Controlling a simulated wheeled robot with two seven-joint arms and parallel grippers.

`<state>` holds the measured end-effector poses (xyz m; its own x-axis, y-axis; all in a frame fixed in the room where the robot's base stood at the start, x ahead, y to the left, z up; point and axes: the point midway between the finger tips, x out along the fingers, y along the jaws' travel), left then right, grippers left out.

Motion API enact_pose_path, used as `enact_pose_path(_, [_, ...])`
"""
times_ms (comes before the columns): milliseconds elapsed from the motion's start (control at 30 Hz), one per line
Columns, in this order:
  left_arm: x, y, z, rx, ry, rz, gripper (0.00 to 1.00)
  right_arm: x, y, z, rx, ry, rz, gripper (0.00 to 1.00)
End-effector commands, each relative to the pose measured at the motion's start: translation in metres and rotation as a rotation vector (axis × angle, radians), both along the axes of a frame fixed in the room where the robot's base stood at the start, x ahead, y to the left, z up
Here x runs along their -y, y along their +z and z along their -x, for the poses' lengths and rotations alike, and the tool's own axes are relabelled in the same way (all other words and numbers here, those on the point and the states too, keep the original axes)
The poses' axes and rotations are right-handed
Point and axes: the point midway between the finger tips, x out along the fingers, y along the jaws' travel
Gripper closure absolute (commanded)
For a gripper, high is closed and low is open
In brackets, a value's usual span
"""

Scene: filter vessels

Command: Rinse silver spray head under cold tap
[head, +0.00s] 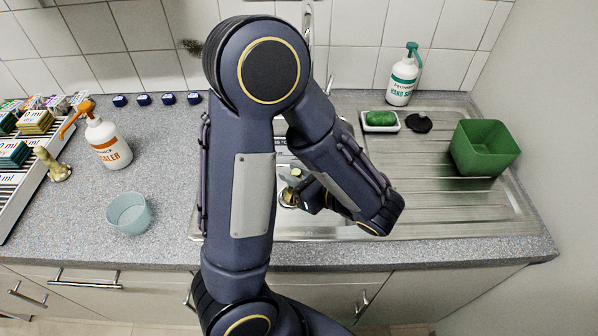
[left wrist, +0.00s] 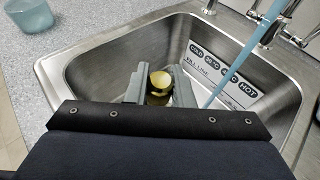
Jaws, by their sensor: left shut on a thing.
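My left gripper (left wrist: 158,84) is down inside the steel sink basin (left wrist: 95,50), its two grey fingers closed on a small brass-yellow piece (left wrist: 159,80) with a dark lower part. It looks brass rather than silver, and I cannot tell whether it is the spray head. In the head view this piece (head: 289,197) shows beside my arm, which hides much of the sink. A blue water stream (left wrist: 232,68) runs from the tap (left wrist: 268,22) and passes just right of the right finger. It appears apart from the held piece. My right gripper is not in view.
A temperature label (left wrist: 222,72) is on the basin wall. A brass-coloured piece (head: 55,168), an orange-topped spray bottle (head: 108,143) and a pale blue cup (head: 129,213) stand left. A green tub (head: 484,148), soap dish (head: 380,121) and green-topped bottle (head: 402,78) stand right.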

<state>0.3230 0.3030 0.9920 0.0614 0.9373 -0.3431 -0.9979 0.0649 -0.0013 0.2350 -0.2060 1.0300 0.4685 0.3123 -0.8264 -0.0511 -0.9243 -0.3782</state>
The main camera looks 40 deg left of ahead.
Motion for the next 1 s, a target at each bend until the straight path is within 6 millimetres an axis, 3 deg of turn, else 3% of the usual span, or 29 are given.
enact_pose_path(1000, [-0.054,-0.02,-0.082,0.0,0.001,-0.001,1.0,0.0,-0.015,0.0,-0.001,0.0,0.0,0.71])
